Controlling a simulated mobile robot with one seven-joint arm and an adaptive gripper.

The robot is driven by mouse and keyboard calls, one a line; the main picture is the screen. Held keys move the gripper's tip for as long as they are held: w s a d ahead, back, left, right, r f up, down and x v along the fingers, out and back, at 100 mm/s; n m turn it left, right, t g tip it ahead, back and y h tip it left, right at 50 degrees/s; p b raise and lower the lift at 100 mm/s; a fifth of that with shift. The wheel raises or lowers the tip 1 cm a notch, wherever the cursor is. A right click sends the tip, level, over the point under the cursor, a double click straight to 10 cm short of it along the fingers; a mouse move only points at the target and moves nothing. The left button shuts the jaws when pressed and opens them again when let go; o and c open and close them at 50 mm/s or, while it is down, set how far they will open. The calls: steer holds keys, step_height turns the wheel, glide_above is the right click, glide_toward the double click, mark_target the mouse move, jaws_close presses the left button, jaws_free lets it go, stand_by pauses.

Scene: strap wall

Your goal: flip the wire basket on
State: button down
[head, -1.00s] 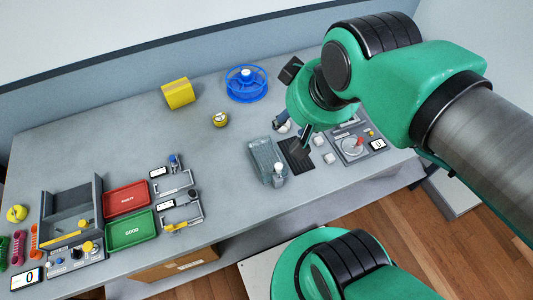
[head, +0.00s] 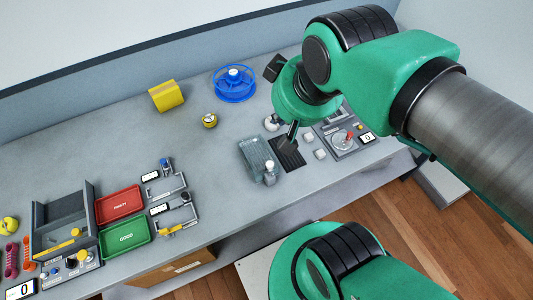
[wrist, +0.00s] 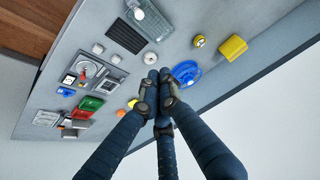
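A grey see-through box-like holder (head: 256,157), which may be the wire basket, stands on the table with a white-topped bottle-like thing (head: 270,170) at its front. It also shows at the top of the wrist view (wrist: 152,20). I cannot make out wire mesh or a switch on it. My gripper (wrist: 158,80) has its dark blue fingers drawn together at the tips in the wrist view, with nothing seen between them. In the head view my arm hides most of the gripper; a dark finger (head: 292,133) shows above a black mat, right of the holder.
A black ribbed mat (head: 289,154) lies beside the holder. To its right is a grey panel with a dial (head: 341,140). A blue wheel (head: 235,84) and yellow block (head: 166,96) stand behind. Red (head: 120,205) and green (head: 126,237) trays lie left. The table centre is clear.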

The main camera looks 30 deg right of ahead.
steer(key=w+f+g+p, duration=0.3)
steer(key=f+g+p, duration=0.2)
steer(key=p, duration=1.3)
steer(key=shift+a+f+g, duration=0.2)
steer(key=shift+f+g, duration=0.1)
steer(key=shift+f, duration=0.3)
steer(key=shift+f, duration=0.1)
step_height(320, 180, down, 14)
steer(key=shift+r+b, duration=0.1)
steer(key=shift+b, duration=0.65)
